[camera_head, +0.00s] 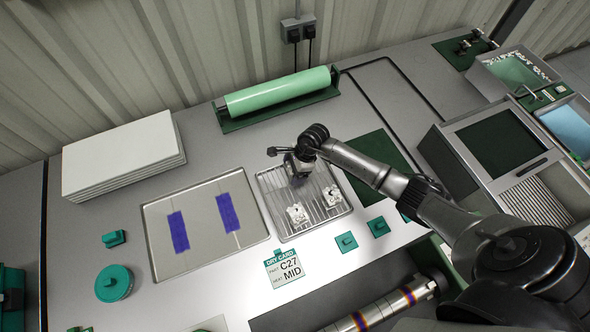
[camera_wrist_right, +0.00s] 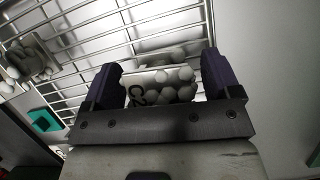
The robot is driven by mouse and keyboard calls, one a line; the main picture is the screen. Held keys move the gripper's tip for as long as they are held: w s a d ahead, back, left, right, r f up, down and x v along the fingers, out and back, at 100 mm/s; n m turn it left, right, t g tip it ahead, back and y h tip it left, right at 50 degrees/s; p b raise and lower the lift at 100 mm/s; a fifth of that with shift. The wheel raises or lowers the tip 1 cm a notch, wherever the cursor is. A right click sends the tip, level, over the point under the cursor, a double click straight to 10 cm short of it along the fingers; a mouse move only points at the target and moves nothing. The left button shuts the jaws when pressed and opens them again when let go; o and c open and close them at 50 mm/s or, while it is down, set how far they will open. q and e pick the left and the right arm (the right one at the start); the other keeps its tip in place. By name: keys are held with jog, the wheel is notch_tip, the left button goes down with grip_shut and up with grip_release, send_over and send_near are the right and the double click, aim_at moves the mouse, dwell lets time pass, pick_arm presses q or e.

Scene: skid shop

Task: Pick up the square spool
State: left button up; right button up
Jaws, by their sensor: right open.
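A wire rack in a shallow tray (camera_head: 283,226) holds small white lumpy parts. One white part (camera_head: 297,214) lies near its front left, and another white part (camera_head: 332,194) lies at its right. My right gripper (camera_head: 299,174) is over the back of the rack. In the right wrist view its open purple fingers (camera_wrist_right: 160,76) stand on either side of a pale part with rounded knobs and a dark mark (camera_wrist_right: 160,90). The gripper hides this part in the head view. I cannot tell for certain which part is the square spool. My left gripper is not in view.
A grey tray with two purple strips (camera_head: 205,260) lies left of the rack. A green roll (camera_head: 278,92) is behind. Teal blocks (camera_head: 346,242) and a dry card (camera_head: 286,272) sit in front. A raised bin (camera_head: 495,145) stands to the right.

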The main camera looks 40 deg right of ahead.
aim_at(290, 168)
jog(key=c, duration=1.1)
jog(key=shift+r, duration=0.65)
notch_tip(290, 168, up, 3)
jog(key=shift+p, duration=0.35)
jog(key=w+d+r+b, duration=0.1)
jog(key=w+d+r, duration=0.3)
jog(key=d, duration=0.7)
notch_tip(290, 168, up, 3)
jog(key=shift+f, duration=0.15)
jog(key=shift+w, duration=0.1)
